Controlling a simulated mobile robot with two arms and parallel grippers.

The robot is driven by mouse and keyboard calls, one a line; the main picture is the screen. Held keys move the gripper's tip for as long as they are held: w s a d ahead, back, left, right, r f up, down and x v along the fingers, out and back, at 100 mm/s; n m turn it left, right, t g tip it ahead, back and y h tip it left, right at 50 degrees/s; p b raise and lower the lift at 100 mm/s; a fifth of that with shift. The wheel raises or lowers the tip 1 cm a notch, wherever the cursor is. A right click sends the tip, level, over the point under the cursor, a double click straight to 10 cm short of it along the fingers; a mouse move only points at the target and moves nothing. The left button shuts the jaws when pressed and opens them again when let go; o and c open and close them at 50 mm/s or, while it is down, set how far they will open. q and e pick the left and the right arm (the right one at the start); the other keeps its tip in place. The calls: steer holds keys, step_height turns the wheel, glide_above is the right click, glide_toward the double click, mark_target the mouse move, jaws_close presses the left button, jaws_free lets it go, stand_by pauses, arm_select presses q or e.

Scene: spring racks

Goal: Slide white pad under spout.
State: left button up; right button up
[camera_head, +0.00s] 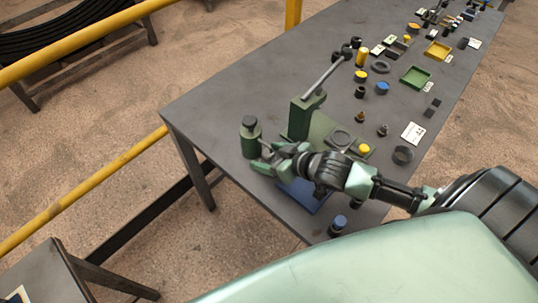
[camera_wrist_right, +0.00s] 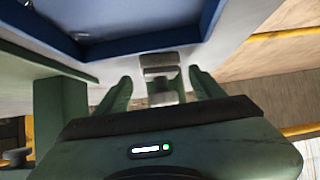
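My right gripper (camera_head: 268,163) is low over the near corner of the table, beside a green can with a dark cap (camera_head: 250,139). In the right wrist view its two green fingers (camera_wrist_right: 163,90) stand apart, with a small grey metal piece (camera_wrist_right: 160,67) showing between them; I cannot tell whether they touch it. A blue tray (camera_head: 306,197) lies under my right wrist and shows at the top of the wrist view (camera_wrist_right: 140,40). My left gripper is not in view.
A green lever press (camera_head: 302,117) stands just behind my gripper. A blue-capped piece (camera_head: 338,223) is at the table's near edge. A green tray (camera_head: 415,77), a white card (camera_head: 412,133) and small parts lie farther back. The table's left part is clear.

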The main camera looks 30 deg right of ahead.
steer(key=v, duration=0.6)
steer(key=shift+s+d, duration=0.1)
steer(key=shift+s, duration=0.15)
steer(key=shift+s+d+r, duration=0.2)
steer(key=shift+s+r, duration=0.25)
steer(key=shift+r, duration=0.05)
